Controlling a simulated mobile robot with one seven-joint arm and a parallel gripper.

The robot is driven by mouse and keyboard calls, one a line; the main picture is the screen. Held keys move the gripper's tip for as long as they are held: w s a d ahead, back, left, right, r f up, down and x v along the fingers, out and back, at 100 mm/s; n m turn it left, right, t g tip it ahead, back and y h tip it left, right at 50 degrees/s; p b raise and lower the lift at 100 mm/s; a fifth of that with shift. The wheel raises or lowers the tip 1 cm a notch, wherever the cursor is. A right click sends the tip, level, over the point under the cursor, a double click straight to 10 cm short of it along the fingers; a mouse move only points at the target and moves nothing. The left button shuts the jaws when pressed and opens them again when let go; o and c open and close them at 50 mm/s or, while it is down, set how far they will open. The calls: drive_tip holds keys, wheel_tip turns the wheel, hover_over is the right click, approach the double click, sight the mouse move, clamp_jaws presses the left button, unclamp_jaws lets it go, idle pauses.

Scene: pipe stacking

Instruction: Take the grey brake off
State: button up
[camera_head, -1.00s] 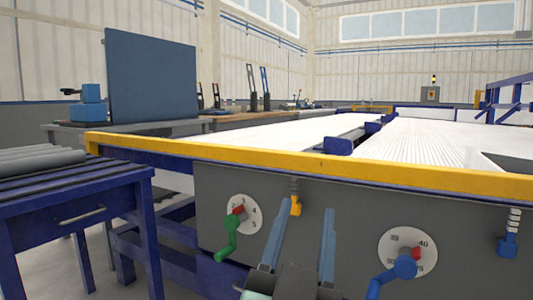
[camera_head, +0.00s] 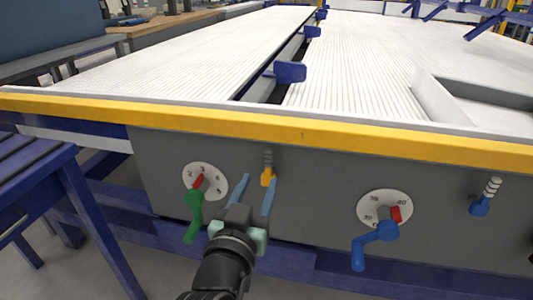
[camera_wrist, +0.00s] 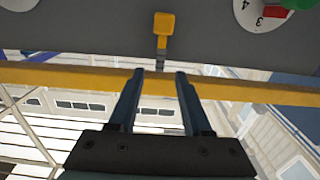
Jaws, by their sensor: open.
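A small lever with a yellow handle (camera_head: 267,177) and a grey ribbed stem (camera_head: 268,158) stands on the grey front panel of the machine. No brake with a grey handle shows. My gripper (camera_head: 260,178) is open and empty, its two blue-grey fingers pointing at the panel close to this lever. In the wrist view the picture is upside down; the yellow handle (camera_wrist: 164,24) shows beyond and between the fingertips (camera_wrist: 159,72), apart from them. A second lever with a blue handle (camera_head: 480,206) and a pale ribbed stem sits further right on the panel.
A dial with a green crank (camera_head: 194,205) is just left of my gripper. A dial with a blue crank (camera_head: 378,239) is to the right. A yellow rail (camera_head: 300,133) runs above the panel. A blue frame table (camera_head: 70,190) stands at the left.

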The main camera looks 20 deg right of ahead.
sight(268, 161)
drive_tip(key=x, duration=0.9)
drive_tip(key=shift+w+r+b, duration=0.1)
drive_tip(key=shift+b, duration=0.25)
clamp_jaws()
idle(0.9)
